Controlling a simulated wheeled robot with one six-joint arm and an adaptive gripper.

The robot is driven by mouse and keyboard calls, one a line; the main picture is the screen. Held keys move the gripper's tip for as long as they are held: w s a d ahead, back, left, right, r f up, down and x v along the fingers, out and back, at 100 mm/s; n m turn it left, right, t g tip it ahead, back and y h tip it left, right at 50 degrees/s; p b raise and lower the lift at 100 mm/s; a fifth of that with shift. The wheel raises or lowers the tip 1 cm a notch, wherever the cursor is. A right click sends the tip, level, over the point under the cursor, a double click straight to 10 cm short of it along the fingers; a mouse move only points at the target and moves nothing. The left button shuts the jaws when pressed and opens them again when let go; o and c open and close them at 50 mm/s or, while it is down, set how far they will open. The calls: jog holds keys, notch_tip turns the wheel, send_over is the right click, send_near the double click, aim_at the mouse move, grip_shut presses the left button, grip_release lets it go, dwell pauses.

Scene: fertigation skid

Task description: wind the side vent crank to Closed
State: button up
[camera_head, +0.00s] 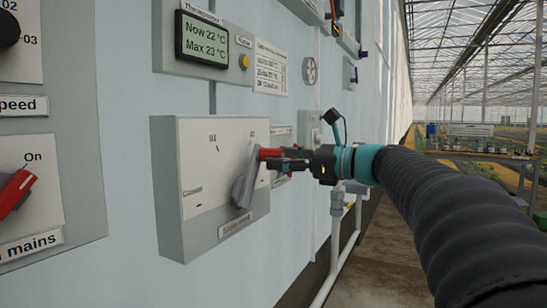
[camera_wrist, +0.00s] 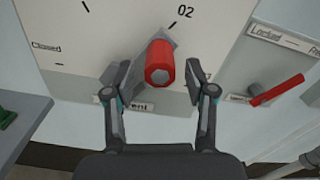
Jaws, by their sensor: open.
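The side vent crank box (camera_head: 196,215) is on the wall, with a white dial face. Its grey crank arm (camera_head: 243,185) slants up to a red knob (camera_head: 269,154), near the 02 mark. In the wrist view the red knob (camera_wrist: 160,62) faces me, and the 02 mark (camera_wrist: 185,12) lies just up and right of it. The Closed mark (camera_wrist: 47,48) is at the dial's left. My gripper (camera_head: 284,160) is at the knob. In the wrist view my open gripper (camera_wrist: 157,72) has one finger each side of the knob, with visible gaps.
A red-handled lever (camera_wrist: 277,90) under a Locked label is right of the dial. A thermometer panel (camera_head: 203,37) hangs above the box. A red mains switch (camera_head: 15,192) is on the panel at left. Pipes (camera_head: 334,250) run below right. The floor aisle is open at right.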

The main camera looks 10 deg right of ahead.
jog(key=shift+x, duration=1.3)
jog(key=shift+c, duration=0.2)
grip_shut()
